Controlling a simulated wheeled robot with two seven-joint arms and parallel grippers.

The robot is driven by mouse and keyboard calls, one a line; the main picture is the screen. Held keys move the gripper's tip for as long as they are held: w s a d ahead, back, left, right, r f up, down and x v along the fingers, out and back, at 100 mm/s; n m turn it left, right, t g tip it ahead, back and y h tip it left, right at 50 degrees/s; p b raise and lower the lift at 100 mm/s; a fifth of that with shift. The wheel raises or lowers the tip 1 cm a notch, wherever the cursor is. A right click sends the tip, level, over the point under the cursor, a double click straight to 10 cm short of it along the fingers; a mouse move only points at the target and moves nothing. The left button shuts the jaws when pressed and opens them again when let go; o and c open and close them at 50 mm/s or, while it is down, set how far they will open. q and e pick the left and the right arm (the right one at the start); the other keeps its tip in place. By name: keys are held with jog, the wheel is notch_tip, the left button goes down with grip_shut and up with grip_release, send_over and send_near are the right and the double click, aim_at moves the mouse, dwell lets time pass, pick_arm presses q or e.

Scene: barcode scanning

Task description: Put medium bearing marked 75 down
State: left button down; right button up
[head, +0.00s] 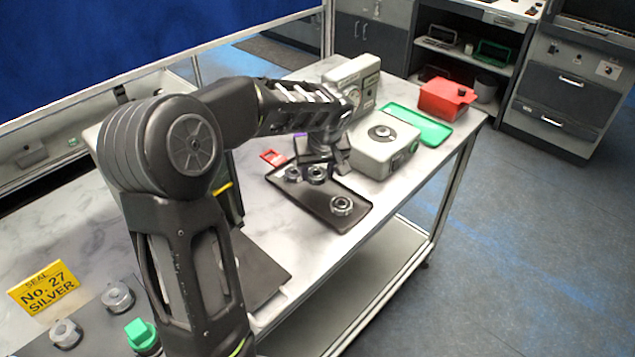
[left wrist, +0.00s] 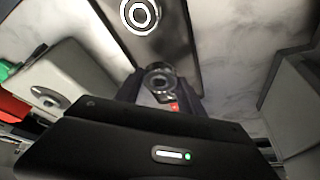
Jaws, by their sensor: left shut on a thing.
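A third bearing (head: 341,205) lies apart at the tray's right end. I cannot read a 75 on any bearing, nor tell if the held one touches the tray. My right gripper is not in view.
A grey box with a round top fitting (head: 385,150) stands close right of the gripper, a grey device (head: 352,85) behind it. A green tray (head: 430,131) and red bin (head: 447,100) lie farther right. A red card (head: 273,157) lies left; a yellow sign (head: 43,288) stands front left.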

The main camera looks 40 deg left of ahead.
aim_at(319, 179)
pick_arm(q)
jog(key=shift+f, duration=0.25)
notch_tip(319, 179, down, 4)
jog(key=shift+r, duration=0.2)
jog(key=shift+f, duration=0.1)
jog(key=shift+f, duration=0.2)
jog(key=c, duration=0.7)
grip_release()
jog(key=shift+r, duration=0.1)
jog(key=shift+r, duration=0.1)
